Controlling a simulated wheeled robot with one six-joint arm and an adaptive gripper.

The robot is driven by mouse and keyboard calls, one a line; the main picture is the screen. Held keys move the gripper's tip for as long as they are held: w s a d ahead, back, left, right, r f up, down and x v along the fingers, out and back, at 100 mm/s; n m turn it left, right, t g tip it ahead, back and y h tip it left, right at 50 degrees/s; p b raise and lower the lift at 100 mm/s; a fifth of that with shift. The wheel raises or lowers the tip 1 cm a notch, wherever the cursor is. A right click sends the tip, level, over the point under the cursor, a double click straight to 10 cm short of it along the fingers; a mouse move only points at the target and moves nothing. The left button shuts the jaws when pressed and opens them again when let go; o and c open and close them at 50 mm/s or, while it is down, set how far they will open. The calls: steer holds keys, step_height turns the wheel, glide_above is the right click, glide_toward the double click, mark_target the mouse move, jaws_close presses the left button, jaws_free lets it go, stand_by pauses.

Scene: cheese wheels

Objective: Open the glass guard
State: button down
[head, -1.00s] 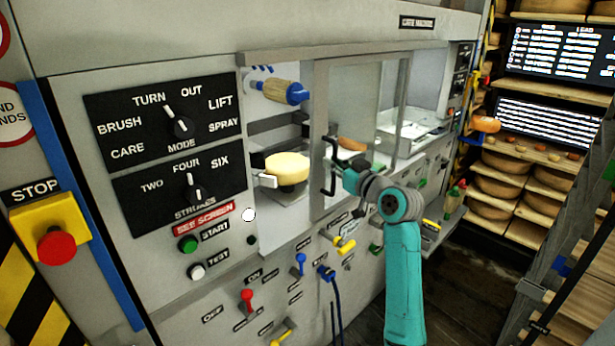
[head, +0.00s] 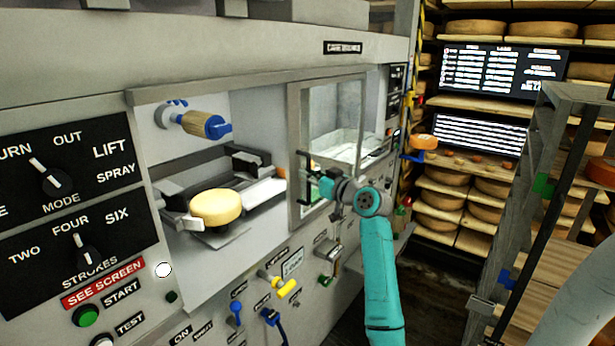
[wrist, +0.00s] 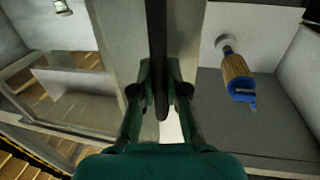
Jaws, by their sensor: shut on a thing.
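The glass guard (head: 338,115) is a grey-framed sliding pane on the machine front. It stands at the right side of the opening, and the left part of the opening is uncovered. Its black bar handle (head: 304,178) is upright on the left edge of the frame. My gripper (head: 314,186) is shut on this handle. In the wrist view the dark handle (wrist: 158,60) runs between the fingers of my gripper (wrist: 160,100), with the guard's pane (wrist: 75,95) on the left.
Inside the opening are a yellow cheese wheel (head: 215,206) on a holder and a wooden brush with a blue end (head: 205,124). Knobs and levers (head: 280,287) stick out below. Cheese shelves (head: 470,185) stand behind at the right, and a rack (head: 550,180) stands nearer at the right.

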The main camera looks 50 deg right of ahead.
steer(key=c, duration=1.2)
jaws_free()
steer(key=s, duration=0.4)
steer(key=s+a, duration=0.1)
steer(key=s, duration=0.3)
steer(key=s+a, duration=0.1)
steer(key=s, duration=0.2)
steer(key=shift+s+a, duration=0.2)
steer(key=shift+s, duration=0.2)
